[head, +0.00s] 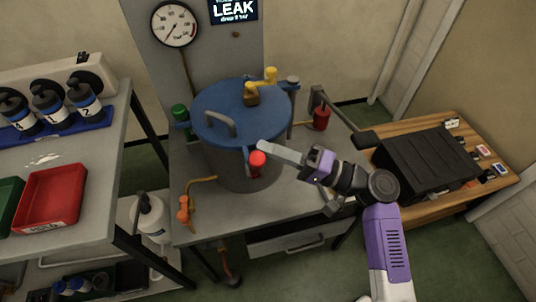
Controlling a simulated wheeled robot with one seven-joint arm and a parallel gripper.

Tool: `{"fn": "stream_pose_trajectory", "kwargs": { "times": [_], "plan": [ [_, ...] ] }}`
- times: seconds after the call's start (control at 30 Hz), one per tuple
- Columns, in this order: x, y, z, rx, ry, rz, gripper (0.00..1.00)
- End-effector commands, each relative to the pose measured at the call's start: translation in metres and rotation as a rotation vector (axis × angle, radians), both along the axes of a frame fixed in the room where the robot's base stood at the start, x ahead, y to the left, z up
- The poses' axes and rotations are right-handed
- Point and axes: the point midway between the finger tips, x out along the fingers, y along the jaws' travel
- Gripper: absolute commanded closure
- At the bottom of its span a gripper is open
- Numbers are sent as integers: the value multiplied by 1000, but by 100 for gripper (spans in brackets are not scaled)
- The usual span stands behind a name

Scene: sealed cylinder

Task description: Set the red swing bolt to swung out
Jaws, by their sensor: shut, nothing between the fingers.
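The sealed cylinder (222,160) is grey with a blue lid (232,122) and stands on a grey bench. The red swing bolt (257,159) is at the front right of the cylinder, its round red knob showing just below the lid's rim. Whether its shank sits in its slot is too small to tell. My gripper (264,147) comes in from the right with its long grey fingers shut and empty. Its tips are at the upper right edge of the red knob in the picture; I cannot tell whether they touch it.
A green knob (180,113) is left of the lid and a yellow one (270,74) behind it. An orange valve (183,212) stands at the front left. A red-bodied device (321,118) with a dark lever stands right. A pressure gauge (175,24) hangs behind.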

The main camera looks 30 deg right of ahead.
Motion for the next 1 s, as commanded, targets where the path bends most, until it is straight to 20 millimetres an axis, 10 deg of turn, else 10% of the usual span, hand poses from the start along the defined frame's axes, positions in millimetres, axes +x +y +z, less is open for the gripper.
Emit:
{"fn": "stream_pose_trajectory", "kwargs": {
  "times": [1.0],
  "plan": [
    [-60, 20, -46, -198, -607, -1, 100]
  ]
}}
